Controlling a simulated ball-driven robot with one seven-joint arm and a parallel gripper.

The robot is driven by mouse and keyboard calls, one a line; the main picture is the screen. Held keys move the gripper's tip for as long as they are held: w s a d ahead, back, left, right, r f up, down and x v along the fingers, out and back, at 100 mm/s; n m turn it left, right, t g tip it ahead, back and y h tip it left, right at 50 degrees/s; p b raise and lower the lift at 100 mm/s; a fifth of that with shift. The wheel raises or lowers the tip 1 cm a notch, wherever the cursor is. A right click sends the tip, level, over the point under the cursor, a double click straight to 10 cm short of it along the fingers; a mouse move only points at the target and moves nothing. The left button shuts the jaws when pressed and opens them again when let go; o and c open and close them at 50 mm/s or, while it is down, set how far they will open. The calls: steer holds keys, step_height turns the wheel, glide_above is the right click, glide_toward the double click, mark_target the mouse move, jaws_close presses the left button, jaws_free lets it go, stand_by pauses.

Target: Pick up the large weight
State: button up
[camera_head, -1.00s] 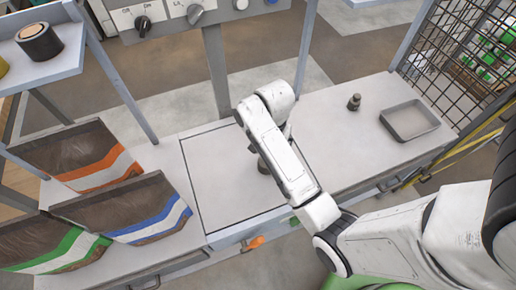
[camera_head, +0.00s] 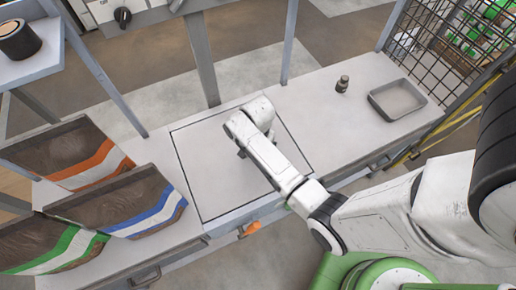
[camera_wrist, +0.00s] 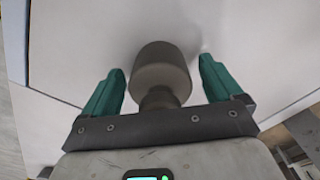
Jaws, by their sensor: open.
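A large grey metal weight (camera_wrist: 161,68) with a narrower neck shows in the wrist view. It is between my two green fingers, with a gap on each side. My gripper (camera_wrist: 162,65) is open and holds nothing. In the camera_head view my white arm reaches over the square plate (camera_head: 205,185) on the bench, and it hides most or all of the large weight and my fingers. A smaller dark weight (camera_head: 342,84) stands upright on the bench to the right of the plate.
A shallow grey tray (camera_head: 372,103) sits at the bench's right end, beside a black mesh guard (camera_head: 440,55). Open bags with orange (camera_head: 95,170), blue (camera_head: 160,215) and green (camera_head: 75,250) stripes stand at left. A post (camera_head: 201,60) rises behind the plate.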

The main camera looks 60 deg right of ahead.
steer(key=shift+c, duration=0.3)
jaws_close()
stand_by(0.6)
steer(key=shift+w, duration=0.1)
